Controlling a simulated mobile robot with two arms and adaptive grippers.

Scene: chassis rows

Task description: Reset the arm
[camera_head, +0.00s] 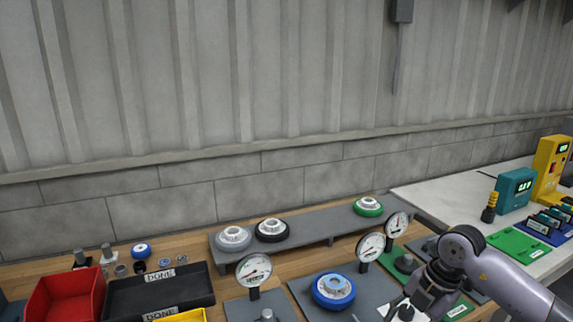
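My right arm comes in from the lower right, over the bench. Its dark wrist points down and left, and my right gripper (405,312) is at the bottom edge, partly cut off. It is near a white part at the frame edge, and I cannot tell whether the fingers are open or shut or touch anything. My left arm and gripper are not in view.
A blue-rimmed wheel (333,290) lies on a grey plate. Dial gauges (254,270) stand behind. A grey shelf (330,228) carries wheels. A red bin (65,293) and black tray (160,292) are left. A white table (440,200) with teal and yellow devices is right.

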